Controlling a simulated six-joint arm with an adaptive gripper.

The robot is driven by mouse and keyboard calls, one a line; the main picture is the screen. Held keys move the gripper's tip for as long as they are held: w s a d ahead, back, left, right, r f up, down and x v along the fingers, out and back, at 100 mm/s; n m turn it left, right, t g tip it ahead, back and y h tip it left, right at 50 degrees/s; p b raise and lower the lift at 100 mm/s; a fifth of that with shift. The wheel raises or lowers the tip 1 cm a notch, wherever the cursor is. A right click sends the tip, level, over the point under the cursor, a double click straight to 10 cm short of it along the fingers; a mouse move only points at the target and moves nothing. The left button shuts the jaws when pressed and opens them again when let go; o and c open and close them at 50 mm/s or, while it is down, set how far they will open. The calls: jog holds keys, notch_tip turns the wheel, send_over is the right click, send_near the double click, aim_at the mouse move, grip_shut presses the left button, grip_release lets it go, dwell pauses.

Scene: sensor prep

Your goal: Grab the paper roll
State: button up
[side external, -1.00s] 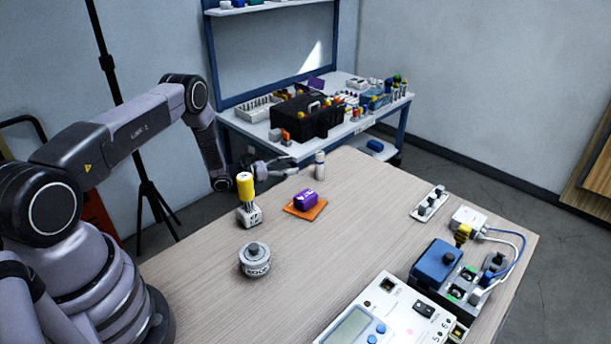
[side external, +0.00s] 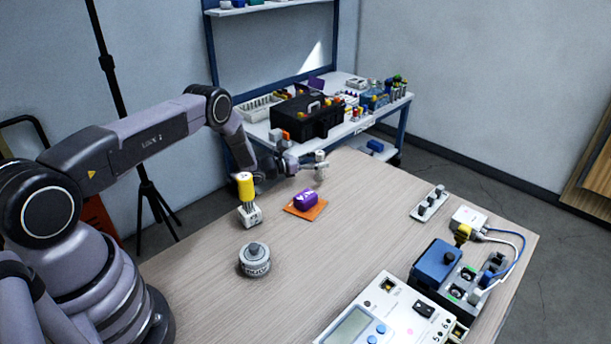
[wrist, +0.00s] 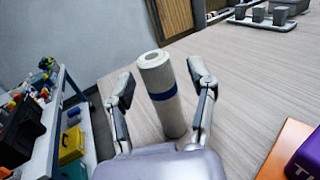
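The paper roll (wrist: 160,92) is a white upright cylinder with a blue band, standing on the wooden table. In the side external view its top (side external: 320,156) shows at the table's far left edge, with its lower part partly hidden by my gripper (side external: 312,164). In the wrist view my gripper (wrist: 162,82) is open, with one finger on each side of the roll. A small gap shows between each finger and the roll. The roll is not visibly tilted or lifted.
A purple block (side external: 306,199) on an orange pad (side external: 293,209) sits close to my gripper. A yellow-topped holder (side external: 249,215) and a round grey weight (side external: 255,263) stand nearer. Devices (side external: 437,266) fill the right side. The table's middle is clear.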

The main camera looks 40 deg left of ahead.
grip_shut()
